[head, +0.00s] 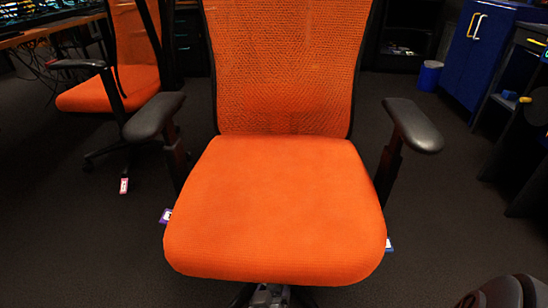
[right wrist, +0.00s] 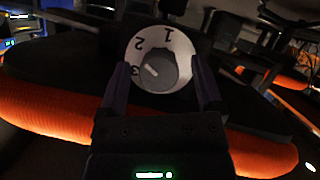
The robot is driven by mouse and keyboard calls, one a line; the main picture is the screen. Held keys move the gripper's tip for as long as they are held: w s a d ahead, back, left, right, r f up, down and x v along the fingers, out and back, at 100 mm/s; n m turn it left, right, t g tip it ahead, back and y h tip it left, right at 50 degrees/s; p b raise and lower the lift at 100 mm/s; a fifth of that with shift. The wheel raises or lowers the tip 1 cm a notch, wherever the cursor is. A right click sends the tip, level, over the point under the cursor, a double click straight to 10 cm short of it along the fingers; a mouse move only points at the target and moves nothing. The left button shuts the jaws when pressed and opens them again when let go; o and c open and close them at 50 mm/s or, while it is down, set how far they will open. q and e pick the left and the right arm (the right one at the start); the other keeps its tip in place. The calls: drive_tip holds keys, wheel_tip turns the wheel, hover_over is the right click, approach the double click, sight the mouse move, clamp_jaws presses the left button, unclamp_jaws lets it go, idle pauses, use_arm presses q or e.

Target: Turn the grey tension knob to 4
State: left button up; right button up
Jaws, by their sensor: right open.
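The grey tension knob (right wrist: 165,76) shows in the right wrist view, at the middle of a white dial (right wrist: 183,48) marked 1, 2 and 3. A 4 is not visible. The knob's pale pointer line slants up and left, toward the side between 2 and 3. My right gripper (right wrist: 160,68) is open, with one dark finger on each side of the dial. I cannot tell whether the fingers touch it. In the head view the knob is hidden, and a grey part shows low in front of the orange chair (head: 275,210). My left gripper is not in view.
The chair's seat edge (right wrist: 50,120) runs close by in the right wrist view. Its armrests (head: 153,115) stand on both sides. Another orange chair (head: 135,60) is at the back left. A blue cabinet (head: 480,50) and bin (head: 430,75) are at the back right. Carpet (head: 80,240) is open around.

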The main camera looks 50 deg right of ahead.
drive_tip(key=c, duration=1.1)
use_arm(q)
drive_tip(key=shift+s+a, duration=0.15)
use_arm(e)
clamp_jaws()
drive_tip(key=shift+a+f+n+g+h+b, duration=0.1)
drive_tip(key=shift+n+g+h+b, duration=0.3)
drive_tip(key=shift+n+b, duration=0.35)
drive_tip(key=shift+n, duration=0.25)
drive_tip(key=shift+n+h, duration=0.4)
drive_tip(key=shift+n, duration=0.1)
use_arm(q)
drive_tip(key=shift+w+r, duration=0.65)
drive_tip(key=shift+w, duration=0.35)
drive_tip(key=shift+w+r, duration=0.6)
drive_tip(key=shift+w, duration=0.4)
use_arm(e)
drive_tip(key=shift+w+n+g+h, duration=0.1)
drive_tip(key=shift+n+g+h, duration=0.3)
drive_tip(key=shift+n, duration=0.5)
